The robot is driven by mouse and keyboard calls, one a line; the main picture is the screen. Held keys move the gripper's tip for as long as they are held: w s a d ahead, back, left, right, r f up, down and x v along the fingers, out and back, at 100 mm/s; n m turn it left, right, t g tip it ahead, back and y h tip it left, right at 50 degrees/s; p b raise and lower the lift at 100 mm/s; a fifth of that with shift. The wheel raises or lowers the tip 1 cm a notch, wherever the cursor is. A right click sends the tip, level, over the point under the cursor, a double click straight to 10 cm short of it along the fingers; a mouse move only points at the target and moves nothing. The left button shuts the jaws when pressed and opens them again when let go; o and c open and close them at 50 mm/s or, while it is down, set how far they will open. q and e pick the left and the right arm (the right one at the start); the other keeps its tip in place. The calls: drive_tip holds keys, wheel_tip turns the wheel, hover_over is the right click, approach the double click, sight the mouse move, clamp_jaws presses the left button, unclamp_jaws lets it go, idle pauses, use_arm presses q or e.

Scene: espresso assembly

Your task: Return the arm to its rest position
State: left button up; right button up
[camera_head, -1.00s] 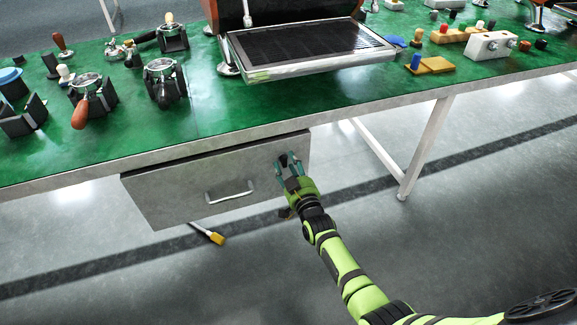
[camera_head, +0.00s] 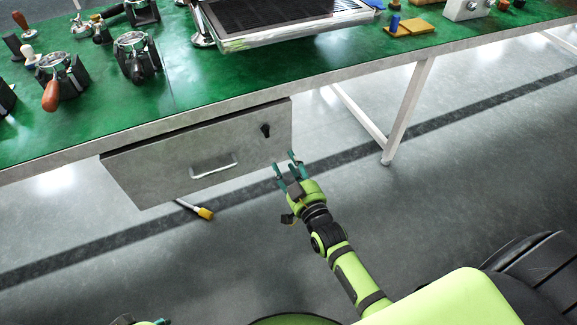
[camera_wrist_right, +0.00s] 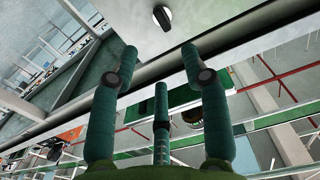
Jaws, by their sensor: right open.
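My right gripper (camera_head: 286,163) is open and empty, in front of and below the right end of the grey drawer (camera_head: 150,178) under the table. Its teal fingers are spread in the right wrist view (camera_wrist_right: 160,62), with nothing between them. A small black knob or key (camera_head: 265,130) on the drawer front is clear of the fingers; it also shows in the wrist view (camera_wrist_right: 162,17), beyond the fingertips. The drawer's metal handle (camera_head: 214,165) is left of the gripper. Of my left arm, only a small teal and black bit shows at the bottom edge; its fingers cannot be made out.
The green table (camera_head: 200,85) carries portafilters on stands (camera_head: 135,55), a machine's drip tray (camera_head: 300,35) and a yellow block (camera_head: 410,27). A table leg (camera_head: 408,110) stands right of the drawer. A yellow-tipped brush (camera_head: 204,213) is below the drawer. The floor around the gripper looks clear.

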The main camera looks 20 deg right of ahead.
idle(0.5)
drive_tip(key=s+f+n+g, duration=0.1)
drive_tip(key=s+f+g, duration=0.2)
drive_tip(key=s+g, duration=0.7)
drive_tip(key=s+f+g, duration=0.3)
drive_tip(key=s+g, duration=0.2)
drive_tip(key=s, duration=1.1)
use_arm(q)
wheel_tip(320, 180, down, 6)
drive_tip(key=s+g+p, duration=0.1)
drive_tip(key=s+p, duration=0.2)
drive_tip(key=p, duration=1.2)
use_arm(e)
wheel_tip(320, 180, down, 6)
drive_tip(key=s, duration=0.2)
use_arm(q)
drive_tip(key=s+a+f+g+p, duration=0.1)
drive_tip(key=s+a+p, duration=0.2)
drive_tip(key=s+p, duration=1)
drive_tip(key=shift+s, duration=1.2)
use_arm(e)
drive_tip(key=s+d+g, duration=0.2)
drive_tip(key=s, duration=1.4)
drive_tip(key=shift+s+d+f+n+h, duration=0.15)
drive_tip(key=shift+d+f+n+h, duration=0.2)
drive_tip(key=shift+f+n, duration=0.1)
